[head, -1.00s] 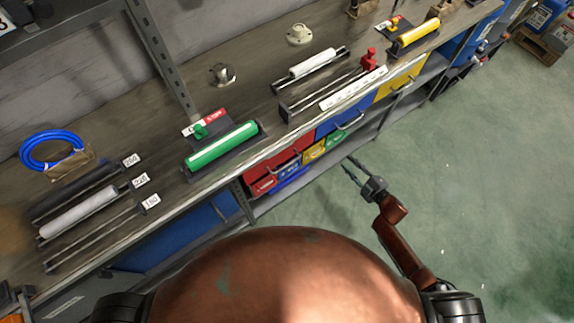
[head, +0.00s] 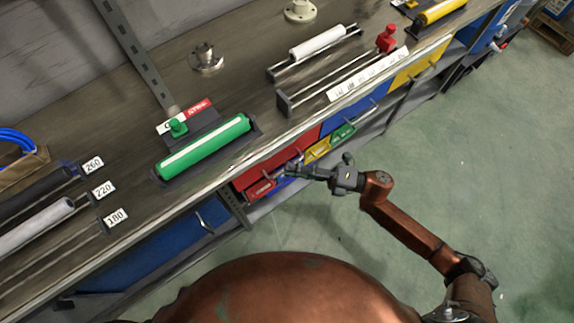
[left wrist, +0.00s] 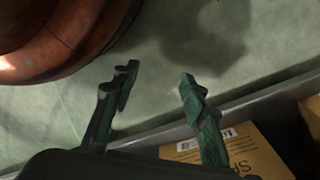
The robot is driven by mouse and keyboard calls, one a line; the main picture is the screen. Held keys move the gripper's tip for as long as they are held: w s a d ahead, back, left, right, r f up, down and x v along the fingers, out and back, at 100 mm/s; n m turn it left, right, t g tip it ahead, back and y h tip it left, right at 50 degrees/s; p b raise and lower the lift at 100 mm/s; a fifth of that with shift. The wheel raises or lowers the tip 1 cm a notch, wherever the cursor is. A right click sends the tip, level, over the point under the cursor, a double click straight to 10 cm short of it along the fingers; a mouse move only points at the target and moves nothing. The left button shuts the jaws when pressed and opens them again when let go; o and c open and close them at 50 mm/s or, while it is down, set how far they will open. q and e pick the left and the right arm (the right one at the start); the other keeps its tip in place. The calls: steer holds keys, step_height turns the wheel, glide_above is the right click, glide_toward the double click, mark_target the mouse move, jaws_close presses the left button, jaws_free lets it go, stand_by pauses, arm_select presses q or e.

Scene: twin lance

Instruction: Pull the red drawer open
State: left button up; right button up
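The red drawer (head: 268,165) is under the front edge of the workbench, left of a blue drawer (head: 352,112). It looks shut. My right gripper (head: 289,168) is in front of the lower right part of the red drawer and hides part of it. Whether its fingers touch the drawer handle, or are open or shut, is too small to tell. My left gripper (left wrist: 157,84) shows only in the left wrist view, with its two fingers apart and nothing between them.
Small red (head: 260,188), yellow (head: 318,150) and green (head: 342,133) bins sit below the drawers. A green roller (head: 205,148) lies on the bench above. In the left wrist view, a cardboard box (left wrist: 262,155) is close to my left fingers.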

steer(key=shift+w+a+r, duration=0.15)
steer(key=shift+a, duration=0.95)
jaws_close()
